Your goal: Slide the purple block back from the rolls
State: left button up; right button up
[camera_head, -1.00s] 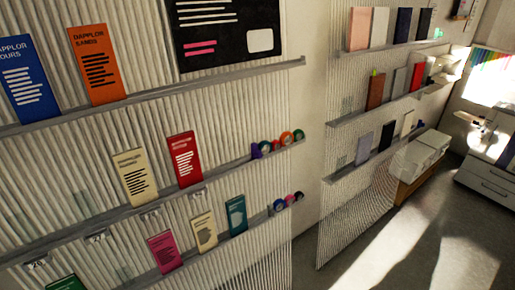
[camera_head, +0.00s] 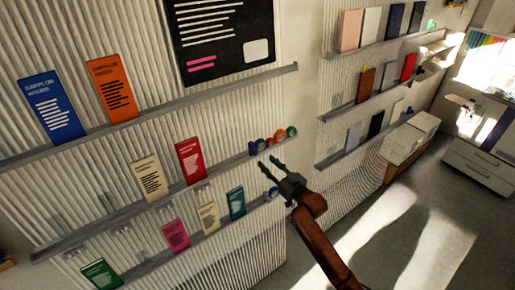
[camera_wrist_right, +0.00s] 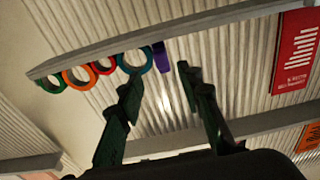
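The purple block (camera_head: 253,148) stands on the middle shelf at the left end of a row of rolls; it also shows in the right wrist view (camera_wrist_right: 161,58). The rolls are a blue one (camera_wrist_right: 134,60), a red one (camera_wrist_right: 103,65), an orange one (camera_wrist_right: 78,77) and a green one (camera_wrist_right: 52,84). In the wrist view the block is right beside the blue roll. My right gripper (camera_head: 265,163) is open and empty, just below and in front of this shelf. In the wrist view its fingertips (camera_wrist_right: 160,75) point up toward the block. My left gripper is out of view.
The middle shelf (camera_head: 222,169) also holds a red booklet (camera_head: 190,162) and a cream booklet (camera_head: 149,177) left of the block, with clear shelf between. A lower shelf holds more booklets and a blue roll (camera_head: 273,191), partly hidden by my gripper.

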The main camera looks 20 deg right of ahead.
aim_at(256, 152)
jog(key=x, duration=0.2)
jog(key=p+x, duration=0.1)
jog(key=x, duration=0.3)
jog(key=shift+w+a+r, duration=0.2)
jog(key=shift+w+r, duration=0.15)
jog(key=shift+w+a+p, duration=0.15)
jog(key=shift+w+p, duration=0.15)
jog(key=shift+w, duration=0.25)
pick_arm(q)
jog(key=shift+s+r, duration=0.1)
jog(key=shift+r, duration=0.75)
pick_arm(e)
jog(key=shift+f, duration=0.1)
jog(key=shift+c, duration=0.6)
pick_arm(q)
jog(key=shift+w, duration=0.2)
pick_arm(e)
grip_shut()
jog(key=shift+a, duration=0.1)
